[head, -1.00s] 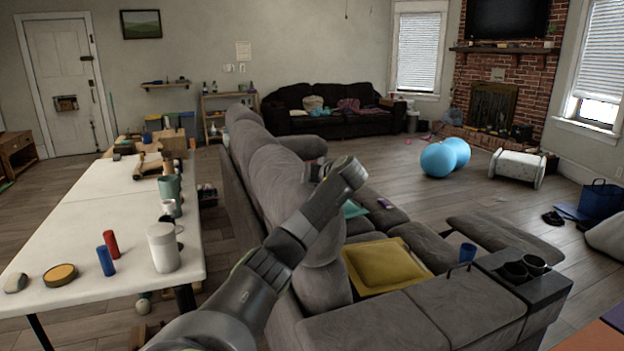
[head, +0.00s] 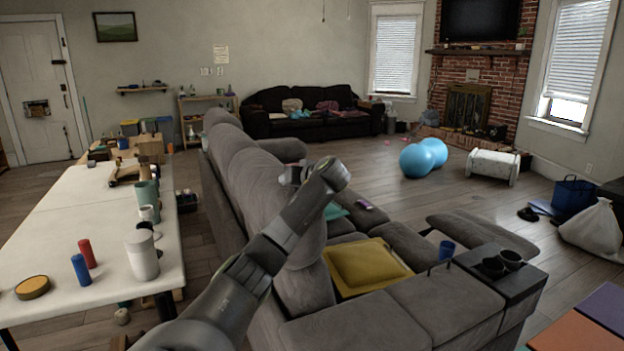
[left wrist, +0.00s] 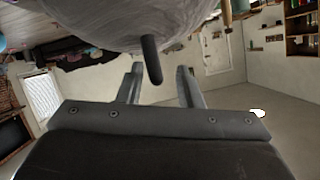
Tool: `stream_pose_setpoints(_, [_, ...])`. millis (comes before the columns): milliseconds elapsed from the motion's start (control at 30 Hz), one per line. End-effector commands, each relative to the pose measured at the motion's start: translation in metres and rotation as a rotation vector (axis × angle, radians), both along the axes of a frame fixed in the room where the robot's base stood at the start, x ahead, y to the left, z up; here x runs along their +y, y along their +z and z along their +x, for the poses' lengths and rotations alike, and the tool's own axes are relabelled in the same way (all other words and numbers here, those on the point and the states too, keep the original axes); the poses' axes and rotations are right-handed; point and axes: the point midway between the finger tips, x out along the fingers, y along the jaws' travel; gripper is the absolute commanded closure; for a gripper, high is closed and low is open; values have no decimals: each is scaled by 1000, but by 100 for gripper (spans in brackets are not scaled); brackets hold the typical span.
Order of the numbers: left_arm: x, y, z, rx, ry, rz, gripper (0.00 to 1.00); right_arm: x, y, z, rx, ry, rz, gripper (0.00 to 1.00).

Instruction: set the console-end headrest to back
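The grey sofa's back runs away from me in the head view, and its near headrest section (head: 306,268) is on the side toward the console (head: 500,272). My left arm reaches over this section, and its gripper (head: 291,173) is small and partly hidden at the sofa back. In the left wrist view, a rounded grey padded headrest (left wrist: 100,22) fills the top. A short dark peg-like lever (left wrist: 151,62) sticks out from it. My left gripper (left wrist: 160,72) is open, its fingers on either side of the lever with gaps visible. My right gripper is not in view.
A white table (head: 90,225) with cups and cans stands left of the sofa.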

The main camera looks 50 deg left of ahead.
Motion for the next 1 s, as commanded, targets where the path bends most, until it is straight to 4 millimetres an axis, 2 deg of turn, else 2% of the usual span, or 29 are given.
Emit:
stream_pose_setpoints(400, [-90, 34, -14, -4, -4, -4, 68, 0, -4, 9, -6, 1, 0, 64])
stream_pose_setpoints(600, [-124, 48, -19, -2, -3, -3, 68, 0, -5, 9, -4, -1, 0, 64])
stream_pose_setpoints(800, [-138, 54, -22, 1, -1, -2, 68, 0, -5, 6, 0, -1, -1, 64])
stream_pose_setpoints(1000, [-140, 55, -23, 2, 1, -1, 68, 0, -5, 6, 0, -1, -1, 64])
